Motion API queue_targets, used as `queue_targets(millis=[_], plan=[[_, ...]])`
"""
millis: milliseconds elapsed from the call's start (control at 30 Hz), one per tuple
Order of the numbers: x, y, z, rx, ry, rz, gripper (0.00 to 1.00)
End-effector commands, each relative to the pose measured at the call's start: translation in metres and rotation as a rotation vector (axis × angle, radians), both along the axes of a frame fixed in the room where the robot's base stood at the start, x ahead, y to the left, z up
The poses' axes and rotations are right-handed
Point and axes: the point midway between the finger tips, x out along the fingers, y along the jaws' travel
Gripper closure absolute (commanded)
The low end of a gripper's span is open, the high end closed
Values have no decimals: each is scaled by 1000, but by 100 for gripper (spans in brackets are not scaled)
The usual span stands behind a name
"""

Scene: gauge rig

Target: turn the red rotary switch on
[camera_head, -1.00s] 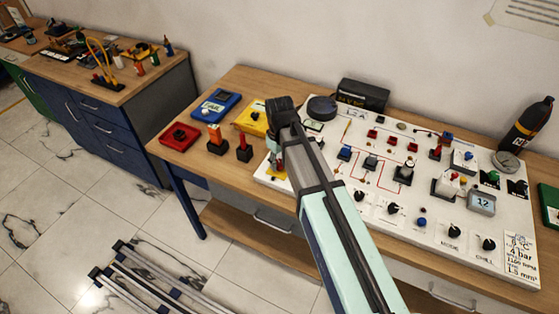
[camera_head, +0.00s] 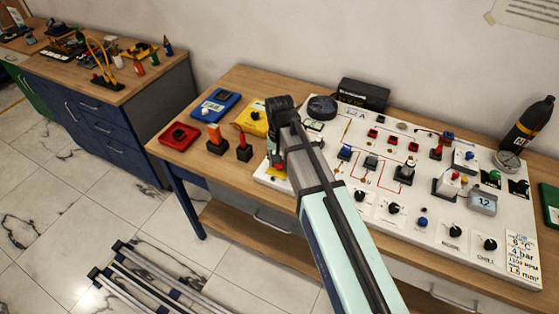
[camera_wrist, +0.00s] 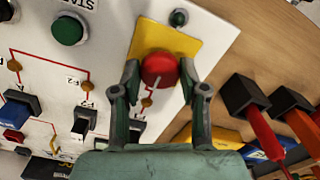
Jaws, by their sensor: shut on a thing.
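The red rotary switch (camera_wrist: 159,69) is a round red knob on a yellow plate (camera_wrist: 185,44) at the edge of the white panel. In the wrist view it sits between the two fingertips of my gripper (camera_wrist: 160,75), which is shut on it. The fingers lie on its left and right sides. In the head view my arm hides most of the switch, and part of the yellow plate (camera_head: 279,174) shows beside the gripper at the panel's left edge. The switch's position marking cannot be read.
The white panel (camera_head: 330,207) carries several other knobs, buttons and sockets. A green button (camera_wrist: 68,30) and a small dark-green knob (camera_wrist: 179,18) are near the switch. Red and orange upright pieces (camera_head: 216,140) stand on the wooden bench, left of the panel.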

Motion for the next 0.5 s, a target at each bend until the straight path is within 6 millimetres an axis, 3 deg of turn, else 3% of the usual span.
queue_targets(millis=[500], plan=[[0,0,-1,-1,0,-487,92]])
